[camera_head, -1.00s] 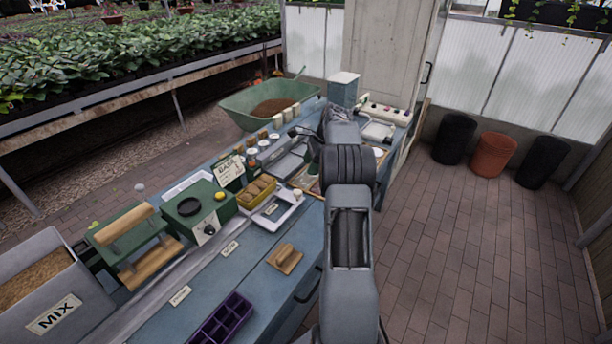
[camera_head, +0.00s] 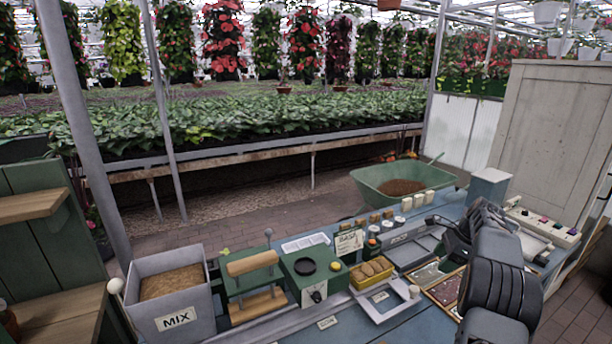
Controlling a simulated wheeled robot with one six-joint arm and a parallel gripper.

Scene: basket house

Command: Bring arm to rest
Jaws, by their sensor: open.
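My arm (camera_head: 500,285) reaches in from the lower right, its grey and black links stretching over the right part of the blue workbench (camera_head: 400,325). My gripper (camera_head: 452,240) is the dark end of the arm, low over the bench near a row of small jars. It is open with nothing seen in it. Its fingers are small and partly hidden by the wrist links, so contact with the bench cannot be told.
A green wheelbarrow (camera_head: 385,183) stands behind. A control panel (camera_head: 545,228) and cabinet (camera_head: 550,140) are at the right.

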